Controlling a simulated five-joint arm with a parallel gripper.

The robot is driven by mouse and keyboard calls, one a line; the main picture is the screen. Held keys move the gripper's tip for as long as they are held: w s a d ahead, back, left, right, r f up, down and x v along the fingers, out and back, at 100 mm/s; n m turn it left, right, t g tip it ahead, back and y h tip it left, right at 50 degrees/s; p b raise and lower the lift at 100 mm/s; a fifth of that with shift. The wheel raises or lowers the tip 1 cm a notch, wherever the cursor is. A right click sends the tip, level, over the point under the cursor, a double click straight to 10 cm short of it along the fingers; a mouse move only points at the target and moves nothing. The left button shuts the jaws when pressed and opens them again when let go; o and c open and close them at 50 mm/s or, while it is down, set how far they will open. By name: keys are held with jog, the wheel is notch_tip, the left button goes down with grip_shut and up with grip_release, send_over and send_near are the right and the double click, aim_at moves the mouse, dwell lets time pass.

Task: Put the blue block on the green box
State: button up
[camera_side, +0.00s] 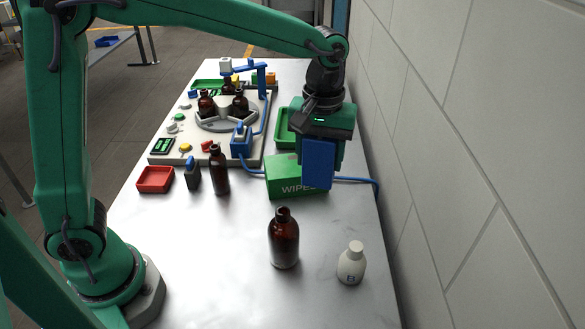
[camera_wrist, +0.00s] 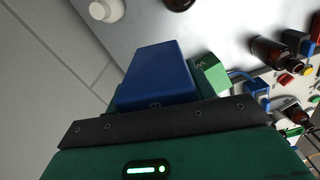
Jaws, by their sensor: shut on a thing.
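The blue block (camera_side: 318,164) hangs upright below my gripper (camera_side: 324,132), which is shut on it. In the side view the block overlaps the right part of the green box (camera_side: 284,178), which has "WIPES" on its front. I cannot tell from this view whether the block touches the box or is in front of it. In the wrist view the blue block (camera_wrist: 158,75) fills the middle, in front of the dark gripper edge. Part of the green box (camera_wrist: 210,74) shows just right of the block. The fingertips are hidden.
A brown bottle (camera_side: 284,240) and a white bottle (camera_side: 352,264) stand at the front. Another brown bottle (camera_side: 219,170), a small dark-blue item (camera_side: 192,174) and a red tray (camera_side: 155,180) are left of the box. A green tray (camera_side: 285,130) lies behind. The wall borders the right.

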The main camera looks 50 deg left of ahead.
jog(key=w+a+r+n, duration=0.1)
jog(key=w+a+n, duration=0.1)
jog(key=a, duration=0.3)
jog(key=shift+w+a+n, duration=0.3)
jog(key=shift+w+a, duration=0.05)
jog(key=shift+w, duration=0.4)
jog(key=shift+a, duration=0.1)
send_over(296, 164)
notch_tip(296, 164, down, 7)
jog(key=shift+f, duration=1.9)
jog(key=shift+f, duration=0.15)
jog(key=o, duration=1.1)
